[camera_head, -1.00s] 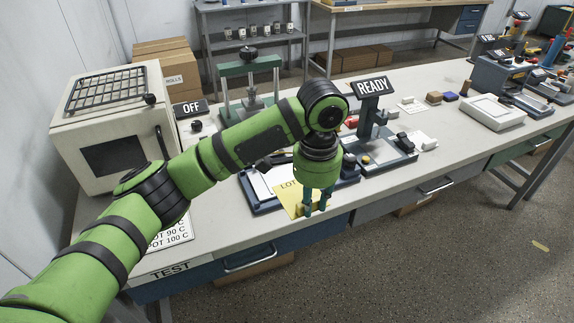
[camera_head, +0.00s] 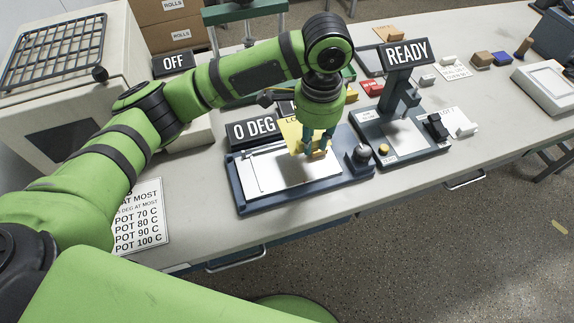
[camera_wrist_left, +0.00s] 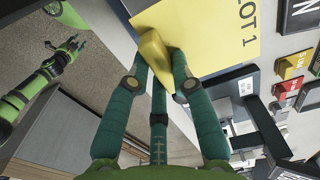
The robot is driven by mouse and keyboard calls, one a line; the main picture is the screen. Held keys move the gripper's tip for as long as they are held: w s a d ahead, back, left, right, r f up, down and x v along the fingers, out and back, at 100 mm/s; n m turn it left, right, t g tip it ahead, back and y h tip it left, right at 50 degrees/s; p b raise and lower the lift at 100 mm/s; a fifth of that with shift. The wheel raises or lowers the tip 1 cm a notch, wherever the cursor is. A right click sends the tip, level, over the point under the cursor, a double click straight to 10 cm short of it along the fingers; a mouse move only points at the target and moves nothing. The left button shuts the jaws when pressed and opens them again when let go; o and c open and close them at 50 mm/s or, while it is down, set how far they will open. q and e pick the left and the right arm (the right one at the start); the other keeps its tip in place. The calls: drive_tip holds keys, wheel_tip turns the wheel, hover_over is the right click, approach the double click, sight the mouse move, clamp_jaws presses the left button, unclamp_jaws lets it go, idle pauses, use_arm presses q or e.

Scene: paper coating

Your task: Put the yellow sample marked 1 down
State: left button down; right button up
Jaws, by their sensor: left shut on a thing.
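The yellow sample (camera_head: 290,131) is a sheet lettered LOT, partly hidden by my left gripper (camera_head: 315,149) in the head view. In the left wrist view the yellow sample (camera_wrist_left: 205,30) shows "LOT 1". My left gripper (camera_wrist_left: 160,68) is shut on a thick yellow grip part at its edge. The sample is over the back of a blue-framed device with a white plate (camera_head: 262,172) and a 0 DEG display (camera_head: 253,130). Whether it touches the device is unclear. My right gripper (camera_wrist_left: 74,44) appears small at the left of the wrist view; its fingers are too small to judge.
A device with a READY display (camera_head: 407,54) stands to the right. An oven (camera_head: 60,75) and an OFF display (camera_head: 173,64) are at the left. A sheet of printed temperatures (camera_head: 140,215) lies near the front left. The white plate's front is clear.

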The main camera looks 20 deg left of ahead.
sight(287, 183)
use_arm(q)
drive_tip(key=s+a+f, duration=0.1)
drive_tip(key=s+a+f+p, duration=0.1)
drive_tip(key=s, duration=0.1)
drive_tip(key=shift+a+f, duration=0.15)
drive_tip(key=shift+a, duration=0.2)
drive_tip(key=shift+s+a+f, duration=0.6)
drive_tip(key=shift+s+f, duration=0.1)
drive_tip(key=shift+s, duration=0.1)
drive_tip(key=shift+s+a+f, duration=0.1)
drive_tip(key=shift+s+f, duration=0.05)
wheel_tip(287, 183, down, 3)
drive_tip(key=shift+f+p, duration=0.1)
drive_tip(key=shift+p, duration=0.35)
drive_tip(key=shift+f, duration=0.45)
drive_tip(key=c, duration=1.1)
unclamp_jaws()
drive_tip(key=shift+f, duration=0.1)
use_arm(e)
drive_tip(key=shift+w+d+r, duration=0.15)
drive_tip(key=shift+w+r, duration=0.1)
drive_tip(key=shift+r, duration=0.4)
drive_tip(key=shift+w+d+r, duration=0.1)
drive_tip(key=shift+w+r, duration=0.15)
drive_tip(key=shift+r, duration=0.35)
